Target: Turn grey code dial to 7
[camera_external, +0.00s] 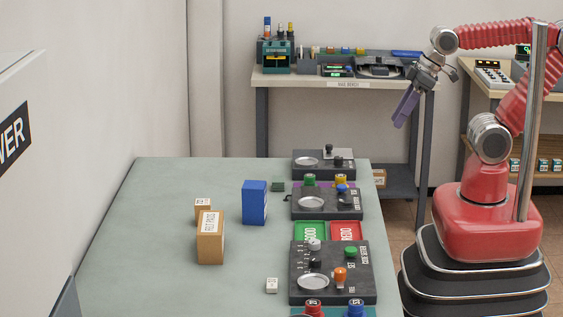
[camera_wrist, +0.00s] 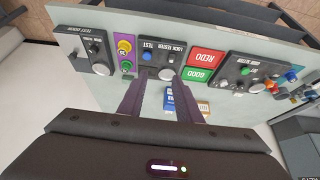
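The code setter panel (camera_external: 366,285) is a dark box at the near right of the green-grey table. On it are a grey dial (camera_external: 314,244) with small marks beside it, a black knob (camera_external: 316,263), a green knob (camera_external: 351,254), an orange lever (camera_external: 340,275) and a round silver plate (camera_external: 313,283). The dial's reading is too small to tell. My gripper (camera_external: 405,108) is high above the far right of the table, away from the dial. In the wrist view its purple fingers (camera_wrist: 160,80) are apart with nothing between them. The same panel shows upside down there (camera_wrist: 231,68).
Green (camera_external: 309,232) and red (camera_external: 346,231) trays lie behind the panel, then the lock tester (camera_external: 355,205) and another dark box (camera_external: 323,170). A blue box (camera_external: 255,203) and brown parcel (camera_external: 210,242) stand on the table. The table's left part is clear.

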